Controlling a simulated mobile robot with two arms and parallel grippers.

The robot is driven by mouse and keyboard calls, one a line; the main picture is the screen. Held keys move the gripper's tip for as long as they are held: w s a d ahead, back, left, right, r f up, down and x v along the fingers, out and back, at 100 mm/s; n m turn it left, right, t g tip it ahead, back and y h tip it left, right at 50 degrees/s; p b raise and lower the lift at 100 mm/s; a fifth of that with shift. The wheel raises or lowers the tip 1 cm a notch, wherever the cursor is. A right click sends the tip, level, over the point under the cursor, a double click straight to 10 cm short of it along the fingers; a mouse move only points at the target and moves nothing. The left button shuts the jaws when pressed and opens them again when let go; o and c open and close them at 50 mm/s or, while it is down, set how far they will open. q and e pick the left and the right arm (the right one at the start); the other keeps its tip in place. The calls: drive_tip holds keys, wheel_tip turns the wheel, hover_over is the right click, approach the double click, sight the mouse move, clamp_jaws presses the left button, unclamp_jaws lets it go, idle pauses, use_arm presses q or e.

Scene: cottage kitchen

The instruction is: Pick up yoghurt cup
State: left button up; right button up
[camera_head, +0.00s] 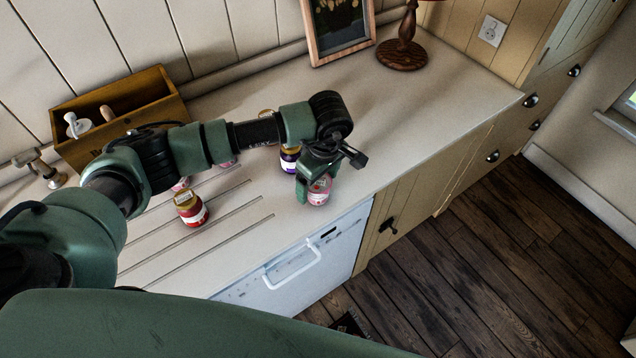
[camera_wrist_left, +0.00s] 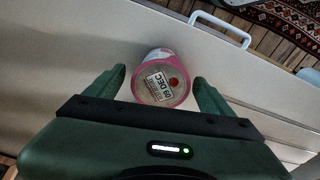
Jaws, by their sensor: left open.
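A pink yoghurt cup (camera_head: 320,189) stands on the pale countertop close to its front edge, above the white dishwasher. My left gripper (camera_head: 314,188) reaches down over it from above. In the left wrist view the cup (camera_wrist_left: 161,82) shows its round lid with a printed date label. It lies between the two green fingers of the gripper (camera_wrist_left: 160,88), which are open, with a gap visible on either side. The lower part of the cup is hidden in the wrist view. My right gripper is in neither view.
A dark purple jar (camera_head: 289,161) stands just left of the gripper. A red jar (camera_head: 191,208) stands on the grooved drainboard. A wooden box (camera_head: 120,105), a framed picture (camera_head: 338,28) and a lamp base (camera_head: 402,52) line the wall. The counter to the right is clear.

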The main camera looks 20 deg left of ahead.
use_arm(q)
drive_tip(key=c, duration=1.5)
drive_tip(key=shift+c, duration=0.9)
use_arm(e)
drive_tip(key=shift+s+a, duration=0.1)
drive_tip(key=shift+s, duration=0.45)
